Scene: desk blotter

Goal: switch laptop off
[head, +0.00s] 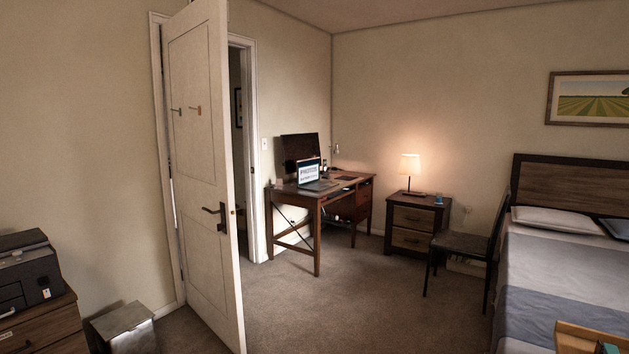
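A laptop (309,173) stands open on a brown wooden desk (318,198) against the far wall. Its screen is lit, with a pale picture and dark text too small to read. A dark monitor (300,149) stands behind it on the desk. My gripper is not in view. The desk is across the room from my camera.
An open white door (205,165) stands in the left foreground. A chair (464,247) and nightstand (416,226) with a lit lamp (410,165) are right of the desk. The bed (560,262) fills the right side. Carpet (350,310) between door and bed is clear.

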